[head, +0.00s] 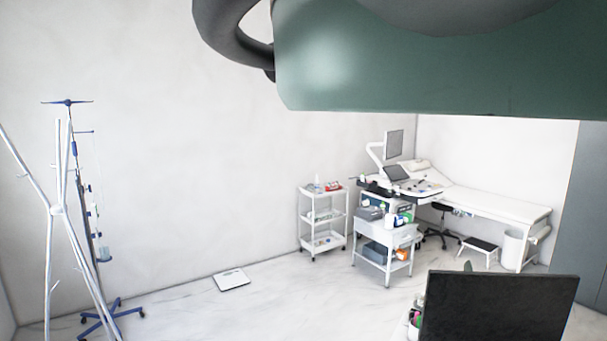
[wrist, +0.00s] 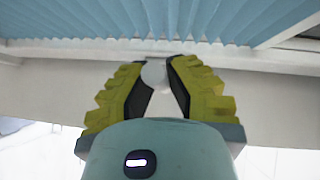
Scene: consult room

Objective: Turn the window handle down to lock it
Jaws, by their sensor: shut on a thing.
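In the wrist view my gripper (wrist: 160,68) has its two yellow-and-black fingers closed around a small white rounded piece (wrist: 154,74), which looks like the window handle. Only its rounded end shows between the fingers, so the way the handle points cannot be told. Just past the fingertips runs a white window frame (wrist: 60,51), with a pleated blue blind (wrist: 120,18) along the top of the picture. In the head view neither the window, the handle nor my gripper shows; part of my own body fills the upper right.
In the head view a white coat stand (head: 57,210) and a drip stand (head: 88,205) are at the left. A scale (head: 232,280) lies on the floor. Trolleys (head: 322,215), an exam couch (head: 500,205) and a dark monitor (head: 500,306) are to the right. The middle floor is clear.

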